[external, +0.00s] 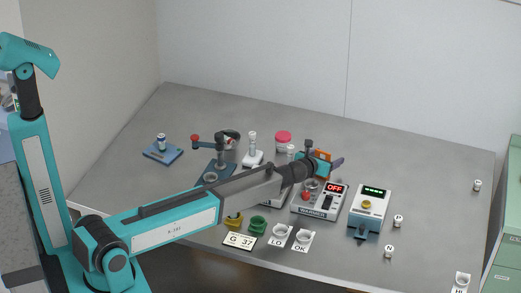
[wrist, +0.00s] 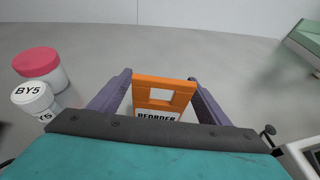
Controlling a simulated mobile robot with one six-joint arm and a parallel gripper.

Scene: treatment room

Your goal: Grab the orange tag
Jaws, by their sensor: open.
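The orange tag (wrist: 163,84) has a square window and a white lower part lettered "REORDER" in the wrist view. It stands between the two purple fingers of my gripper (wrist: 162,85), which are open with a gap on each side of it. In the external view the tag (external: 322,154) shows as a small orange patch at my gripper (external: 331,160), over the back middle of the table. The tag's lower part is hidden behind my gripper.
A pink-lidded jar (wrist: 40,66) and a white "BY5" bottle (wrist: 33,97) stand left of my gripper. The warmer (external: 319,201) reading "OFF" and a blue-and-white device (external: 369,209) stand in front. The grey table (external: 420,180) is mostly clear to the right.

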